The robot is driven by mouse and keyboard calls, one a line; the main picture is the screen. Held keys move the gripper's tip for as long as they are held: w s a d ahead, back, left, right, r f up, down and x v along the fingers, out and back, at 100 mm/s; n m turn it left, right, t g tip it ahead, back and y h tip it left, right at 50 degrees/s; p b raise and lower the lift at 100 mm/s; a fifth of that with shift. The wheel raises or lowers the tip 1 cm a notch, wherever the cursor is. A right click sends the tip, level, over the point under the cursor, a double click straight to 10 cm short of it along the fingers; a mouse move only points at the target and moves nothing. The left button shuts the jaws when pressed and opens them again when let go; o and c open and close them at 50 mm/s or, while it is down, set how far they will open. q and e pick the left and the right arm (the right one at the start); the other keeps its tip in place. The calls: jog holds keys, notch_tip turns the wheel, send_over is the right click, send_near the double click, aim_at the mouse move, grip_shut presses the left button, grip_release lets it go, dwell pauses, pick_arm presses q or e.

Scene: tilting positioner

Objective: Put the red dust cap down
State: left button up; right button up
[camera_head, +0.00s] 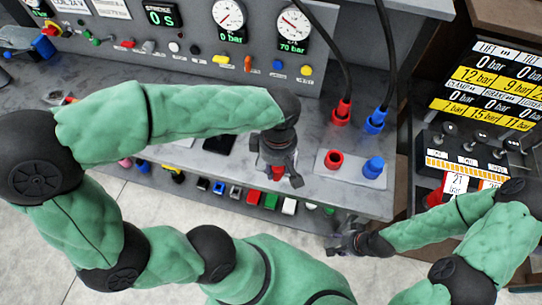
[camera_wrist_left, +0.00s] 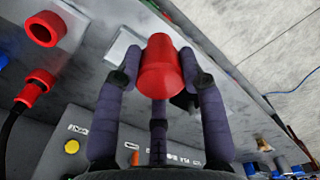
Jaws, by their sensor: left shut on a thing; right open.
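The red dust cap (camera_wrist_left: 162,68) is between the fingers of my left gripper (camera_wrist_left: 162,76), which is shut on it in the left wrist view. In the head view my left gripper (camera_head: 281,168) is over the front part of the grey bench, and a bit of the red cap (camera_head: 278,172) shows at its fingers. I cannot tell whether the cap touches the surface. A small light plate (camera_wrist_left: 122,46) lies partly hidden beside the cap in the wrist view. My right gripper (camera_head: 345,241) is open, low in front of the bench's front edge.
A red port (camera_head: 333,160) and a blue port (camera_head: 373,168) stand on a light plate right of my left gripper. Red (camera_head: 341,111) and blue (camera_head: 375,121) hose connectors stand behind them. A black flat item (camera_head: 219,144) lies to the left. Coloured parts line the bench's front edge.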

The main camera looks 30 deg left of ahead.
pick_arm(q)
jog(key=shift+w+a+f+b, duration=0.65)
jog(key=shift+w+a+f, duration=0.95)
jog(key=shift+f, duration=0.55)
jog(key=shift+w+a+f+b, duration=0.65)
jog(key=shift+w+a+f, duration=0.7)
jog(key=shift+w+f, duration=0.7)
jog(key=shift+w+a+f+b, duration=0.65)
jog(key=shift+w+a+f, duration=0.9)
jog(key=shift+f, duration=0.7)
jog(key=shift+d, duration=0.1)
jog(key=shift+f, duration=0.1)
jog(key=shift+f, duration=0.1)
jog(key=o, duration=1.1)
jog(key=shift+o, duration=0.2)
